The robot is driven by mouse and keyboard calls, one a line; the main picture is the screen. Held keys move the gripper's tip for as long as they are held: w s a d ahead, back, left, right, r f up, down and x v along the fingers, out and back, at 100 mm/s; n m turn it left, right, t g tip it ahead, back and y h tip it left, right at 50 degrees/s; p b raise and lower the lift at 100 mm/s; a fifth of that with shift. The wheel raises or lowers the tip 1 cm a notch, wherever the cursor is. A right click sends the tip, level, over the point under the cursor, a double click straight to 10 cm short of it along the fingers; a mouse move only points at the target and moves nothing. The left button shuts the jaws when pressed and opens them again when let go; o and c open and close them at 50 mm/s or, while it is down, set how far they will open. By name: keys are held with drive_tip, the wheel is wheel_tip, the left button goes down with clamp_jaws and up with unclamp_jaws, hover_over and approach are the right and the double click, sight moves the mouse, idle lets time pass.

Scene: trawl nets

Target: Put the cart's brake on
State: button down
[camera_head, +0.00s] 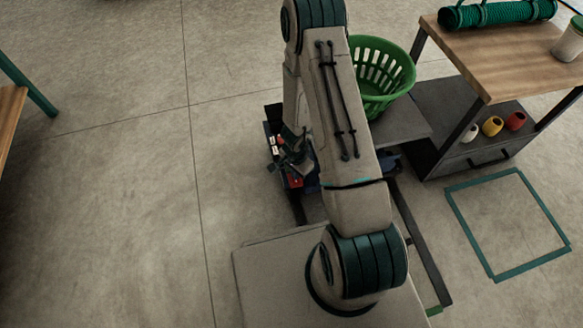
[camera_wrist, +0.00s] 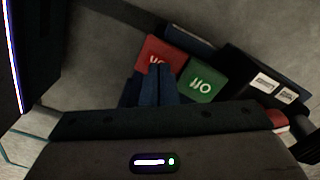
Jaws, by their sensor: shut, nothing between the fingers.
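A cart with a grey deck (camera_head: 402,122) stands partly behind my arm in the head view. In the wrist view a red pedal (camera_wrist: 168,48) and a green pedal (camera_wrist: 203,80) with white markings lie side by side. My gripper (camera_wrist: 158,68) is shut and empty, its fingertips over the lower part of the red pedal, covering part of its marking. I cannot tell whether they touch it. In the head view my gripper (camera_head: 295,160) is low beside the box.
A green basket (camera_head: 384,72) stands on the cart. A workbench (camera_head: 505,45) with a green net roll and a shelf of coloured spools is at the right. A teal square (camera_head: 508,222) marks clear floor. A black block with white labels (camera_wrist: 265,82) sits beside the green pedal.

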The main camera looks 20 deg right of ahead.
wheel_tip(320, 180, up, 6)
drive_tip(key=p, duration=0.5)
drive_tip(key=shift+r, duration=0.2)
idle(0.3)
drive_tip(key=w+a+r+n+t+y+p, duration=0.1)
drive_tip(key=a+r+n+p, duration=0.15)
drive_tip(key=r+p, duration=1.1)
drive_tip(key=w+a+r+n+t+y+p, duration=0.1)
drive_tip(key=w+a+r+n+y+p, duration=0.15)
drive_tip(key=r, duration=2.25)
drive_tip(key=s+d+r+n+h+p, duration=0.1)
drive_tip(key=s+r+p, duration=0.4)
drive_tip(key=r, duration=0.6)
drive_tip(key=s+d+r+n+h+p, duration=0.1)
drive_tip(key=s+r+p, duration=0.4)
drive_tip(key=r, duration=0.7)
drive_tip(key=s+d+r+n+h+p, duration=0.1)
drive_tip(key=s+r+n+p, duration=0.3)
drive_tip(key=r, duration=0.8)
drive_tip(key=s+d+p, duration=0.1)
drive_tip(key=s+p, duration=0.1)
drive_tip(key=s, duration=0.1)
drive_tip(key=shift+s+d+n+t, duration=0.15)
drive_tip(key=shift+d+n+t, duration=0.25)
drive_tip(key=shift+h, duration=0.25)
